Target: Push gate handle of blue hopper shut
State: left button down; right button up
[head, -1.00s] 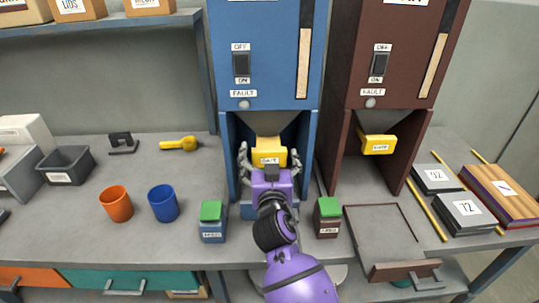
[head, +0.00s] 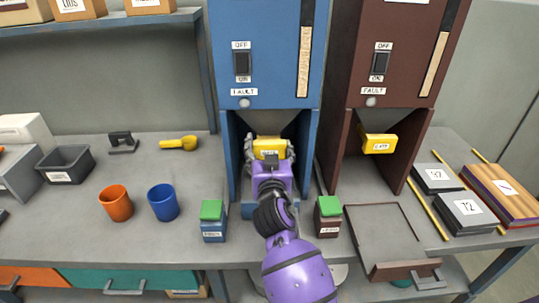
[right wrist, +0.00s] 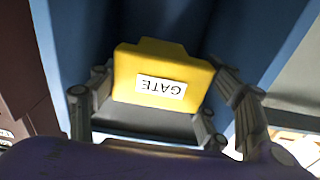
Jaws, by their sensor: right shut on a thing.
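The blue hopper (head: 264,55) stands at the back of the bench. Its yellow gate handle (head: 269,147), labelled GATE, sits under the funnel between the blue side walls. The handle also shows in the right wrist view (right wrist: 160,75), upside down. My purple right gripper (head: 270,158) reaches in from the front, with a finger on each side of the handle, shut on it. In the right wrist view the fingers (right wrist: 158,112) flank the handle's two ends. My left gripper is not in view.
A brown hopper (head: 395,55) with its own yellow gate handle (head: 379,144) stands to the right. A green-topped box (head: 213,222) and another (head: 328,217) stand on either side of my right arm. Orange (head: 116,204) and blue cups (head: 163,203) stand left.

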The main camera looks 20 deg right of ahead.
jog(key=shift+x, duration=1)
jog(key=shift+r, duration=0.1)
jog(key=o, duration=1.7)
jog(key=shift+w, duration=0.1)
jog(key=v, duration=1.2)
